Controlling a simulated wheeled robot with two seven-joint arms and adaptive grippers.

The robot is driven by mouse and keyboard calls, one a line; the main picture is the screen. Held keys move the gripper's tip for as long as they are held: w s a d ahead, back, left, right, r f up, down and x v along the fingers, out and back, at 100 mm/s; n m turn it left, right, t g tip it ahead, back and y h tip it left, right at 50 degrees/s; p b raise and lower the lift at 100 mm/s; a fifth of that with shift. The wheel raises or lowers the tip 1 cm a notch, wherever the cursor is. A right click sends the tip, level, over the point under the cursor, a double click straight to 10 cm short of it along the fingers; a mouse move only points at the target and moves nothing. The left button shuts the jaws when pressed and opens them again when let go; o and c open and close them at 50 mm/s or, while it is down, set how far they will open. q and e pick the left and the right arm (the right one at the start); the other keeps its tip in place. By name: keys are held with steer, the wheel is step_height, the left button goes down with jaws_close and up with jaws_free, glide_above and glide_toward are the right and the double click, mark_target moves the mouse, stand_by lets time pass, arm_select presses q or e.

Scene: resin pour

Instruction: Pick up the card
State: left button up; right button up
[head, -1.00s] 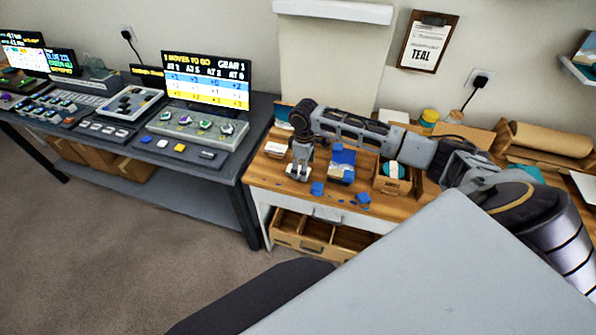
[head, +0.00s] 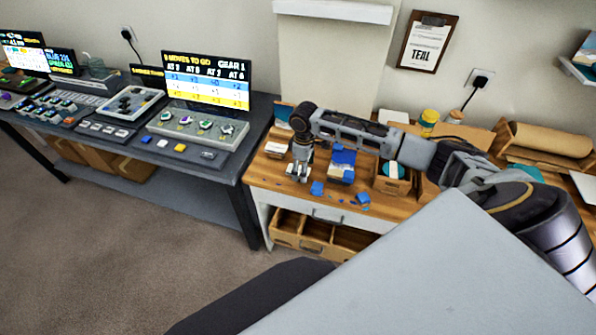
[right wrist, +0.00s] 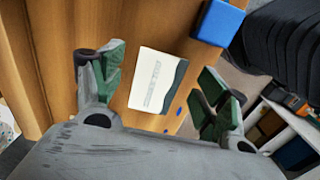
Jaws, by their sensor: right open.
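The card (right wrist: 156,80) is a white rectangle with a dark edge strip and faint print. It lies flat on the wooden bench, seen between my right gripper's fingers in the right wrist view. My right gripper (right wrist: 160,100) is open and empty, with its green-padded fingers apart on either side of the card. In the head view my right gripper (head: 298,174) points down over the bench's front left part. The card cannot be made out there. My left gripper is not in view.
A blue block (right wrist: 220,22) lies near the card, with blue pieces (head: 362,198) scattered on the bench. A white stack (head: 276,149) lies behind and left of the gripper. A wooden box (head: 392,184) stands to the right. An open divided drawer (head: 288,241) is below.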

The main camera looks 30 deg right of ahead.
steer(key=shift+f+p, duration=0.2)
steer(key=shift+p, duration=0.2)
stand_by(0.8)
steer(key=c, duration=0.7)
